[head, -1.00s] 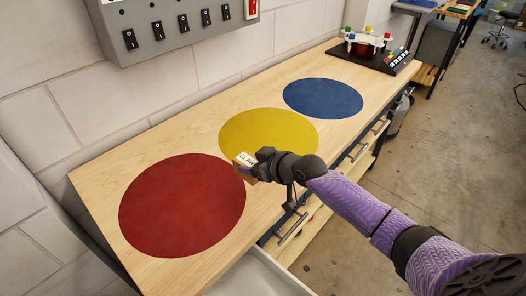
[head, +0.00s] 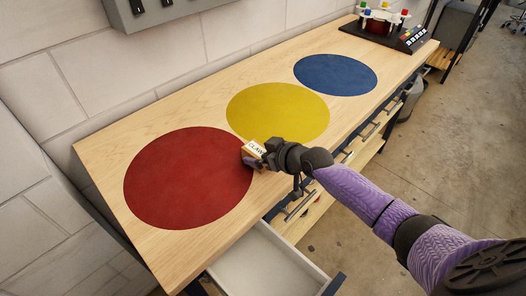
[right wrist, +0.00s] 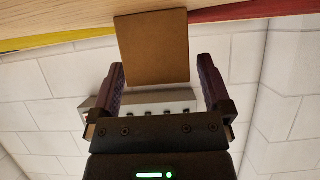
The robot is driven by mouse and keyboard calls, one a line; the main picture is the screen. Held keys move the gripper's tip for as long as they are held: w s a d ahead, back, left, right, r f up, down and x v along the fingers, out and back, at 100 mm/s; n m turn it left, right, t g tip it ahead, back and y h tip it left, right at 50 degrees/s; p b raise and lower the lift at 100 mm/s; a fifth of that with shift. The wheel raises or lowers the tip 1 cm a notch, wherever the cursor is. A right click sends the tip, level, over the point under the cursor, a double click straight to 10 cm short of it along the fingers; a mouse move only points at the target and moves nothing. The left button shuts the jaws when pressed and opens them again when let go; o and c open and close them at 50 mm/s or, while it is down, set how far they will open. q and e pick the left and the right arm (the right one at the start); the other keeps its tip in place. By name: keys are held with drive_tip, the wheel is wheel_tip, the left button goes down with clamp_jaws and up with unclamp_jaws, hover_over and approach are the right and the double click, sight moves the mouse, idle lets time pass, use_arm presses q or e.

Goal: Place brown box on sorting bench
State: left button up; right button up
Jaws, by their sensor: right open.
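The small brown box (head: 255,147) with a white label with black print is at the sorting bench (head: 110,150), between the red and yellow circles. It appears to rest on the bench top, though its underside is hidden. My right gripper (head: 266,154) is open around the box from the front side. In the right wrist view the plain brown face of the box (right wrist: 152,48) lies between the tips of the spread fingers (right wrist: 163,76), with a clear gap to the right finger. My left gripper is not in view.
Flat red (head: 185,178), yellow (head: 278,112) and blue (head: 335,75) circles mark the bench. A drum-like device with coloured knobs (head: 380,22) stands at the far end. An open white drawer (head: 265,265) juts out below the front edge. A grey panel (head: 165,12) hangs on the wall.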

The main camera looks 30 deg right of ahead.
drive_tip(key=shift+r, duration=0.35)
drive_tip(key=p+v, duration=0.5)
drive_tip(key=v, duration=0.7)
drive_tip(key=shift+f, duration=0.25)
